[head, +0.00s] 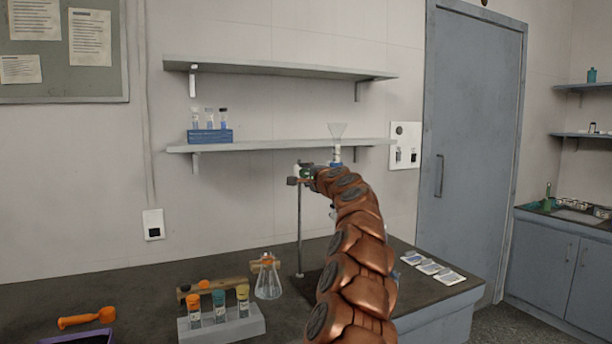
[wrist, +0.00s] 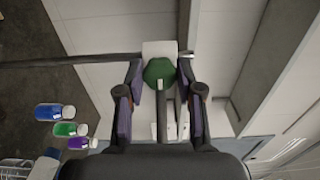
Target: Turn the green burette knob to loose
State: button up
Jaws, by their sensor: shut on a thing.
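The green burette knob (wrist: 158,71) shows in the wrist view between the two fingers of my gripper (wrist: 160,76), against a white block (wrist: 159,48). My gripper is shut on the knob. In the head view a bit of green knob (head: 306,174) shows at the end of my copper arm, at the top of a thin stand rod (head: 299,230). The arm hides much of the gripper and burette there. I cannot tell how far the knob is turned.
On the bench are a flask (head: 268,283), a rack of capped vials (head: 222,327), an orange scoop (head: 87,318) and flat packets (head: 433,267). A wall shelf (head: 250,146) with a blue vial rack (head: 210,136) and a funnel (head: 338,131) is close behind the gripper.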

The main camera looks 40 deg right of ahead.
jog(key=c, duration=0.4)
jog(key=shift+f+n+b, duration=0.2)
jog(key=shift+n+b, duration=0.3)
jog(key=shift+c, duration=0.2)
jog(key=shift+n+b, duration=0.5)
jog(key=shift+n, duration=0.2)
jog(key=shift+r+n+b, duration=0.15)
jog(key=shift+n+b, duration=0.25)
jog(key=shift+n, duration=0.6)
jog(key=o, duration=1.2)
jog(key=shift+s+r, duration=0.1)
jog(key=shift+s, duration=0.05)
